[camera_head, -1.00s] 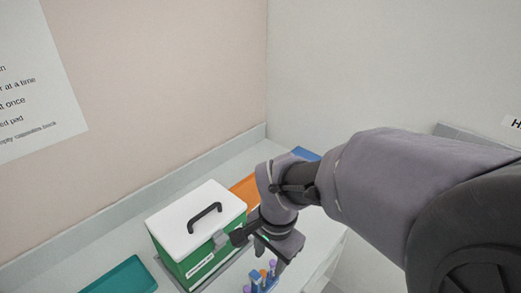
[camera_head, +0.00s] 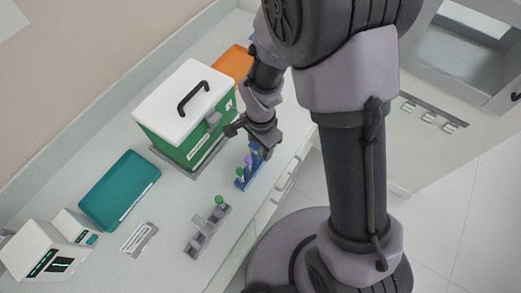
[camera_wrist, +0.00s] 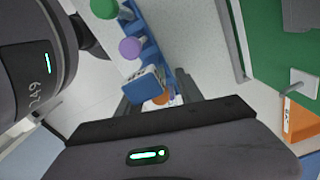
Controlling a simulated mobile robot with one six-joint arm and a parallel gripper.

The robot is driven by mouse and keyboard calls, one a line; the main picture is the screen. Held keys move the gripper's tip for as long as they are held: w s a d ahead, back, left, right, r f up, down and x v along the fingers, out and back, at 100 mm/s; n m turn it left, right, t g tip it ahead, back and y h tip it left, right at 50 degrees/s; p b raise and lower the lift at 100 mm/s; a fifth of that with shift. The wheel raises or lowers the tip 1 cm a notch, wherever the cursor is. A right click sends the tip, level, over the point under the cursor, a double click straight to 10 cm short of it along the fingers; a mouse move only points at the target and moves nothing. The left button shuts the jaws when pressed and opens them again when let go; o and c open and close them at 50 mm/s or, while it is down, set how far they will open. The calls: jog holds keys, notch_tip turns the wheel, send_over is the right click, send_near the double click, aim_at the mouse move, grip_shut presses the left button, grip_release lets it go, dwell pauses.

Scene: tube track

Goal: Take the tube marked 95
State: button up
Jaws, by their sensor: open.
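A blue rack (camera_head: 241,184) holds upright tubes on the bench. A green-capped tube (camera_head: 239,173) and a purple-capped tube (camera_head: 248,160) show at its near part. In the wrist view the green cap (camera_wrist: 103,8), purple cap (camera_wrist: 130,47) and an orange cap (camera_wrist: 160,99) lie along the rack (camera_wrist: 150,25). My gripper (camera_head: 262,150) is open over the far end of the rack; in the wrist view its fingers (camera_wrist: 156,92) reach down on either side of the orange-capped tube, partly hidden by a blue block (camera_wrist: 143,85). I cannot read any number on a tube.
A green box with a white lid (camera_head: 170,90) stands close left of my gripper. A grey rack (camera_head: 207,238) with one green-capped tube (camera_head: 219,200) is nearer.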

jog(key=shift+f, duration=0.6)
jog(key=shift+r, duration=0.1)
grip_shut()
jog(key=shift+r, duration=0.1)
notch_tip(320, 180, up, 18)
jog(key=p, duration=0.4)
jog(key=shift+p, duration=0.3)
